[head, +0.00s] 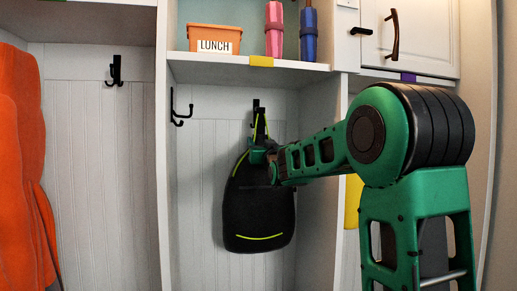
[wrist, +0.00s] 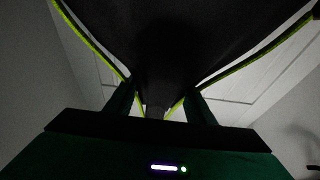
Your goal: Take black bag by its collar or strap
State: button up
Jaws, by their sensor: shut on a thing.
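The black bag (head: 258,212) with yellow-green trim hangs against the white panel in the middle cubby, in the head view. My gripper (wrist: 160,108) is shut on the bag's top or strap there; which of the two is hard to tell.
An orange LUNCH bin (head: 214,38) and pink (head: 274,30) and blue (head: 309,35) bottles or umbrellas stand on the shelf above. Another hook (head: 181,108) is to the left. An orange coat (head: 20,150) hangs at far left. A yellow item (head: 353,200) shows behind my arm.

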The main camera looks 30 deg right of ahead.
jog(key=shift+r, duration=1.25)
